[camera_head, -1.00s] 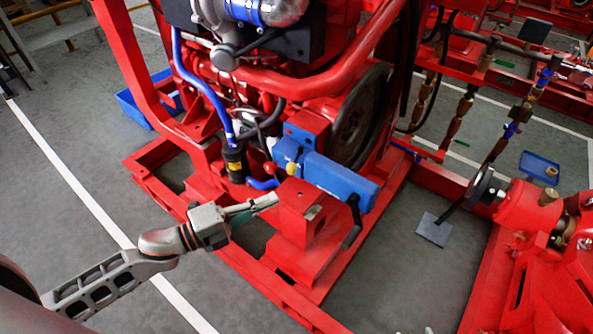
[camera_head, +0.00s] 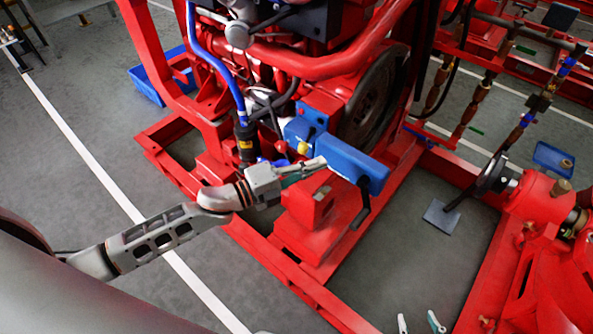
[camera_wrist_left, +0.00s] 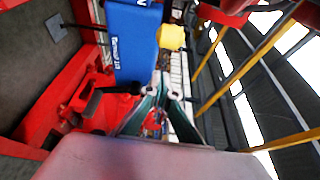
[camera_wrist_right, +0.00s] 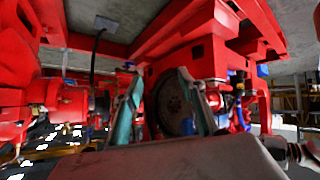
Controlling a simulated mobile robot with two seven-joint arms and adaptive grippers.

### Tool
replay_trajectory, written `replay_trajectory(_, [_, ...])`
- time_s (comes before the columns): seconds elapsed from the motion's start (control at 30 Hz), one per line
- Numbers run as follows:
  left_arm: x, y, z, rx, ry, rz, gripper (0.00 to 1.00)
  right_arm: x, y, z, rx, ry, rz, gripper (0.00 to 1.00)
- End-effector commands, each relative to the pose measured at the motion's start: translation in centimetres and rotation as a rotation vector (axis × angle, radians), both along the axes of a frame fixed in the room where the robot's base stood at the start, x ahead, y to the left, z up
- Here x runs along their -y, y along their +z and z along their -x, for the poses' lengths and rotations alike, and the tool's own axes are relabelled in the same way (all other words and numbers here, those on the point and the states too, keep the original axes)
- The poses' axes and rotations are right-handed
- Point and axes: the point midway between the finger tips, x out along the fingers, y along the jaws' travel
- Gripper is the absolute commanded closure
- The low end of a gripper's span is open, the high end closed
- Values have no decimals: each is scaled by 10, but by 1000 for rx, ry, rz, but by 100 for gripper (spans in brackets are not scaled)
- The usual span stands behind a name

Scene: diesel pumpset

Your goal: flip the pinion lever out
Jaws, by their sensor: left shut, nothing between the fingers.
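A blue starter housing (camera_head: 345,166) is mounted low on the red engine, above a red pedestal (camera_head: 308,205). A yellow knob (camera_head: 303,148) sits at its left end; it also shows in the left wrist view (camera_wrist_left: 171,38). A black crank-like lever (camera_head: 362,206) hangs from the housing's right end. I cannot tell for sure which is the pinion lever. My left gripper (camera_head: 322,162) is shut and empty, in front of the housing. In the left wrist view, the fingertips (camera_wrist_left: 161,78) are just below the knob, seemingly apart from it. My right gripper (camera_wrist_right: 157,75) is open and empty; its tips show at the head view's bottom edge.
Red base-frame rails (camera_head: 270,275) surround the pedestal. A black hose and blue pipe (camera_head: 215,70) run close to the housing's left. A red pump (camera_head: 540,215) stands at right. The grey floor (camera_head: 390,265) between the rails is mostly clear.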

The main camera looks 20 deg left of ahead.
Motion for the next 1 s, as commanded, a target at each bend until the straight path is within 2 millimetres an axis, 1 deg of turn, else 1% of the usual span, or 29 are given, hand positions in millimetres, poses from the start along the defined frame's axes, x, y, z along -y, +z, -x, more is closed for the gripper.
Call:
replay_trajectory(0.03, [-9, -3, -4, -1, 3, -5, 100, 0, -3, 1, -4, 0, 0, 60])
replay_trajectory(0.1, [-19, -3, -8, -2, 1, -4, 100, 0, -5, 2, -7, 0, 0, 60])
replay_trajectory(0.3, [-34, -2, -15, -2, 1, -2, 100, 0, -5, 2, -7, 1, 0, 60])
replay_trajectory(0.77, [-38, -1, -16, -1, -1, -1, 100, 0, -2, -1, 2, 4, 1, 60])
replay_trajectory(0.87, [-42, -2, -15, -2, -9, -1, 100, 0, -4, 0, 0, 5, 2, 60])
replay_trajectory(1.0, [-52, -3, -12, -4, -30, -2, 100, -1, -6, 0, -1, 7, 1, 60])
